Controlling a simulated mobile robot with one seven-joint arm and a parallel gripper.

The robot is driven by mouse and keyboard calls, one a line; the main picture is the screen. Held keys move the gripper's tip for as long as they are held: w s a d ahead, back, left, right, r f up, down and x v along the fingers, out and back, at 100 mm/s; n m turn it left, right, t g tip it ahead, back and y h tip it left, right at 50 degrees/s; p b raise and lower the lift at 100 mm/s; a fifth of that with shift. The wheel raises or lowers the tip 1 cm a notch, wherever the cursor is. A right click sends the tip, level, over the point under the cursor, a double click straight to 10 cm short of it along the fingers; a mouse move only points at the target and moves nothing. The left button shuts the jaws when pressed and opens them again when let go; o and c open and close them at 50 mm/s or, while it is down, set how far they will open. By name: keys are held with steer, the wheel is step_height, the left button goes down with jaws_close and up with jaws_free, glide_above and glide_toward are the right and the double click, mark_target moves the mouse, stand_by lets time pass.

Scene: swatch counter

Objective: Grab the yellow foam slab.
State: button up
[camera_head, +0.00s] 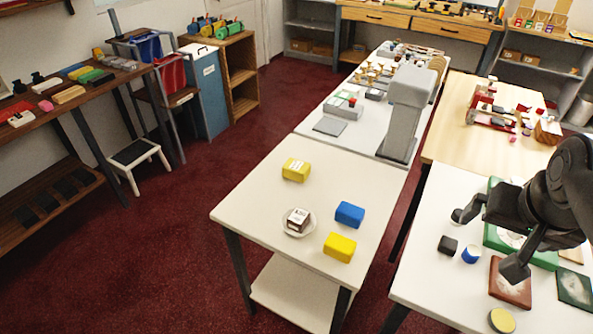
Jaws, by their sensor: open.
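Two yellow blocks lie on the white table in the middle. One yellow block (340,247) is plain and sits near the front right of that table. The other yellow block (296,172) has a white label on top and sits farther back, to the left. I cannot tell from their look which one is the foam slab. My gripper (486,241) is open, at the right over another white table, well to the right of both blocks.
A blue block (350,214) lies just behind the plain yellow one. A grey post (405,110) stands behind. The right table holds small items and flat panels below my gripper.

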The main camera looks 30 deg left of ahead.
steer(key=w+a+r, duration=0.2)
steer(key=w+a, duration=0.9)
steer(key=w, duration=0.3)
glide_above(296, 165)
steer(key=s, duration=0.3)
step_height(296, 165, down, 25)
steer(key=shift+n+g, duration=0.3)
steer(key=shift+g, duration=0.1)
steer(key=x, duration=0.4)
steer(key=shift+s+a+f, duration=0.1)
steer(key=shift+a+f, duration=0.1)
steer(key=x, duration=0.5)
steer(key=shift+d+f, duration=0.25)
steer(key=shift+f, duration=0.15)
steer(key=c, duration=1)
steer(key=shift+r, duration=0.1)
